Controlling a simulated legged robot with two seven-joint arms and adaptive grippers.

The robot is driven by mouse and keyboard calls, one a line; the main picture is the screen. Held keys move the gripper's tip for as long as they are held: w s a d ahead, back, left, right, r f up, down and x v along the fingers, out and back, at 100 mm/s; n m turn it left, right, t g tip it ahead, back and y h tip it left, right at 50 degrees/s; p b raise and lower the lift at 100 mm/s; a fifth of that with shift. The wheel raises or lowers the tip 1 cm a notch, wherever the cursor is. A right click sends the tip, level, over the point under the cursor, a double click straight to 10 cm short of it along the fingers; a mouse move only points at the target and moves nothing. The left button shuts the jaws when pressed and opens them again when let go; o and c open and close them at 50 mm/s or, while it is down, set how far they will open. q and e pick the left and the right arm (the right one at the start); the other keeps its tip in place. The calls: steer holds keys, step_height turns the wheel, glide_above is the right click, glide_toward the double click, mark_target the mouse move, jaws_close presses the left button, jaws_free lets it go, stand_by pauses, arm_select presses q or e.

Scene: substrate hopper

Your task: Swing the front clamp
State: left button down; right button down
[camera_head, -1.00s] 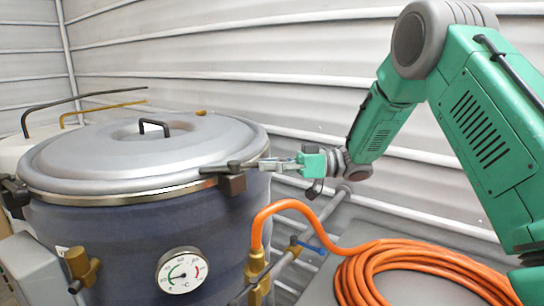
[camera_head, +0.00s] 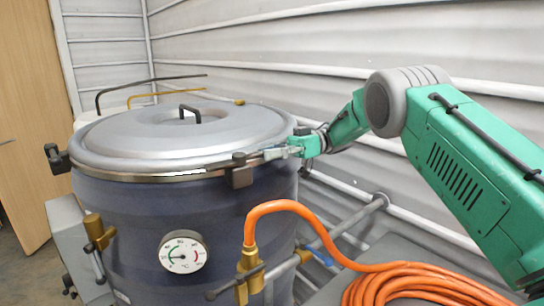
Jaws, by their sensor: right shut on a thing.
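The front clamp (camera_head: 241,172) is a dark block with a handle on the rim of the blue hopper (camera_head: 216,218), under the grey lid (camera_head: 180,135). Its dark handle runs along the rim toward the right. My right gripper (camera_head: 284,152) is at the right side of the rim, shut on the end of the clamp handle (camera_head: 256,158). The fingers are small in the picture and partly merge with the handle. My left gripper is not in view.
A dial gauge (camera_head: 183,251) and brass valves (camera_head: 249,264) sit on the hopper's front. An orange hose (camera_head: 408,276) lies coiled at the lower right beside a grey pipe (camera_head: 350,227). Another dark clamp (camera_head: 57,159) is at the left rim. A ribbed wall (camera_head: 330,60) stands behind.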

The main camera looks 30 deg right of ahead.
steer(key=shift+w+f+g, duration=0.1)
steer(key=shift+f+g, duration=0.05)
steer(key=shift+g, duration=0.15)
steer(key=c, duration=1.6)
jaws_free()
steer(key=shift+o, duration=0.2)
steer(key=shift+w+d+f, duration=0.1)
steer(key=shift+w, duration=0.1)
steer(key=shift+d, duration=0.1)
steer(key=shift+d, duration=0.2)
steer(key=d, duration=0.7)
steer(key=shift+w+d+f, duration=0.15)
steer(key=shift+w+d, duration=0.05)
steer(key=shift+w, duration=0.2)
steer(key=shift+a, duration=0.2)
